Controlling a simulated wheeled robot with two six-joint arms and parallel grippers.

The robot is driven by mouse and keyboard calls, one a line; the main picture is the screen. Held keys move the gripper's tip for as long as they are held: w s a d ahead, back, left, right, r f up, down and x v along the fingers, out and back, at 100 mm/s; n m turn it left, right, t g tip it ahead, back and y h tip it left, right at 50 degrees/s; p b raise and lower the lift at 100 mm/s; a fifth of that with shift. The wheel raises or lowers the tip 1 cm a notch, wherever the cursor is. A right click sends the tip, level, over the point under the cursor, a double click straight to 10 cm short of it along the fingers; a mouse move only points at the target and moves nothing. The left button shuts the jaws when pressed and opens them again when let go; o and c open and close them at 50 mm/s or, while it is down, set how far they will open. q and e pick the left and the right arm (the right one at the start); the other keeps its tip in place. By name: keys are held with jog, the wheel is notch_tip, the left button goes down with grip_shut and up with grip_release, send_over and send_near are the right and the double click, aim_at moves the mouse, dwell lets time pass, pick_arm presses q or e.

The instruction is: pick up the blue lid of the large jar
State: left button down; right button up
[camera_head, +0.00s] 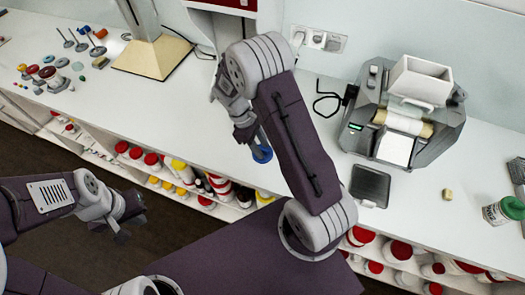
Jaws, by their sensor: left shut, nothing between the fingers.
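A round blue lid (262,154) shows at the fingertips of my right gripper (254,140), over the white counter near its front edge. It looks tilted and is partly covered by the fingers. I cannot tell whether the fingers are closed on it or only beside it. The large jar cannot be made out; my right arm covers part of the counter there. My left gripper (126,228) is shut and empty, low on the left, in front of the shelves and apart from the lid.
The white counter (190,110) holds a grey machine (405,115) at the right, a dark flat pad (370,186), a green-and-white tub (503,211) and small coloured items at the left. Shelves below hold several red- and yellow-capped containers. Counter left of my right gripper is clear.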

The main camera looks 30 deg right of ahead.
grip_shut()
